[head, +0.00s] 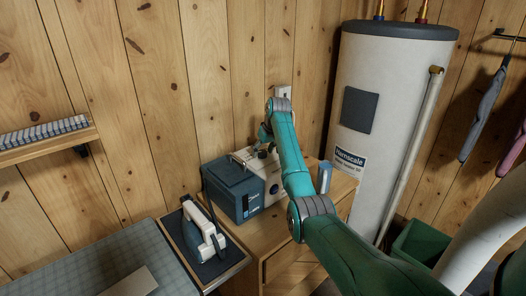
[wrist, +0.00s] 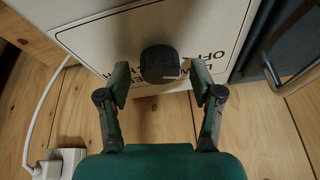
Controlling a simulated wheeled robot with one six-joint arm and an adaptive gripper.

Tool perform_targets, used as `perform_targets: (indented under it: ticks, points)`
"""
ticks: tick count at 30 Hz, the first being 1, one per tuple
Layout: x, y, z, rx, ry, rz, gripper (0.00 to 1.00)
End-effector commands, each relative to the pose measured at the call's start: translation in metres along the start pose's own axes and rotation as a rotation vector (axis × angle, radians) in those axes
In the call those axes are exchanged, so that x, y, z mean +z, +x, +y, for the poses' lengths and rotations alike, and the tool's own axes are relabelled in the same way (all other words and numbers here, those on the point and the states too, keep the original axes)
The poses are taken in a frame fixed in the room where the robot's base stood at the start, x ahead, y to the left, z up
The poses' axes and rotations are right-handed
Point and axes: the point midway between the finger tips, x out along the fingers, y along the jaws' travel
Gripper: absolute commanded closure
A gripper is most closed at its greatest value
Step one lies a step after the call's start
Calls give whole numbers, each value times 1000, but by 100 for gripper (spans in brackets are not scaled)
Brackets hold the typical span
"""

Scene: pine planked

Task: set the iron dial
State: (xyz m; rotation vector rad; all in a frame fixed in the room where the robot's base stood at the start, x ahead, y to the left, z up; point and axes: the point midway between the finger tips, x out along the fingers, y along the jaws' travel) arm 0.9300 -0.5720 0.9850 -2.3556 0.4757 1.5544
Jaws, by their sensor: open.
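A black round dial (wrist: 160,62) with a pale pointer mark at its lower right stands on a cream panel (wrist: 100,40) in the wrist view. Printed lettering, upside down here and including "OFF", is partly hidden behind it. My gripper (wrist: 160,80) is open, with one green finger on each side of the dial and a visible gap on both sides. In the head view my gripper (head: 264,138) is over the cream-and-blue unit (head: 228,190), largely hidden by my arm. The iron (head: 202,232) rests on a dark pad left of the unit.
The unit stands on a wooden cabinet (head: 262,232) against the plank wall. A grey gridded board (head: 80,262) is at the left. A white water heater (head: 385,120) stands to the right. A white plug and cable (wrist: 62,160) sit at the wall in the wrist view.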

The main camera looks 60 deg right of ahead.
Motion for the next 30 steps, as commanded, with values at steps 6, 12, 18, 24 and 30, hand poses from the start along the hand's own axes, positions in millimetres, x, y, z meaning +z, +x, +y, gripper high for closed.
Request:
perform_targets:
  ticks: [6,12,18,24,30]
  points:
    - [0,0,0,0,0,0,47]
    - [0,0,0,0,0,-1,95]
    - [0,0,0,3,8,0,95]
    - [0,0,-1,26,62,3,95]
    - [1,1,-2,77,184,9,95]
